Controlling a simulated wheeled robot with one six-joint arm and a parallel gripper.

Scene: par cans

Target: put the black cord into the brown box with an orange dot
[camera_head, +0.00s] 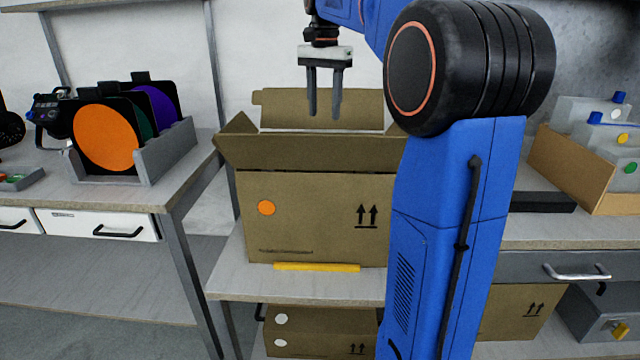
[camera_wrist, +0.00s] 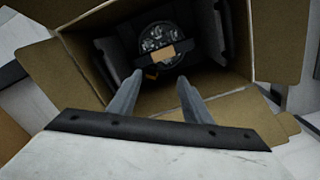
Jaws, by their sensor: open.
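The brown box with an orange dot (camera_head: 315,225) stands on the middle shelf, its flaps open. Its inner wall and flaps show in the wrist view (camera_wrist: 75,65). My gripper (camera_head: 324,112) is above the box opening. In the wrist view its fingers (camera_wrist: 160,80) are apart with nothing between them, pointing into the box. Inside the box is a black item with a round, grey-patterned face (camera_wrist: 158,38) and a tan patch. Dark pieces stand at both sides of it. I cannot make out the black cord for sure, in the box or elsewhere.
A grey rack (camera_head: 150,165) of coloured discs in black frames stands on the left table. A cardboard tray (camera_head: 570,170) with grey units is at right. More brown boxes (camera_head: 320,330) sit on the lower shelf. A yellow strip (camera_head: 317,267) lies before the box.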

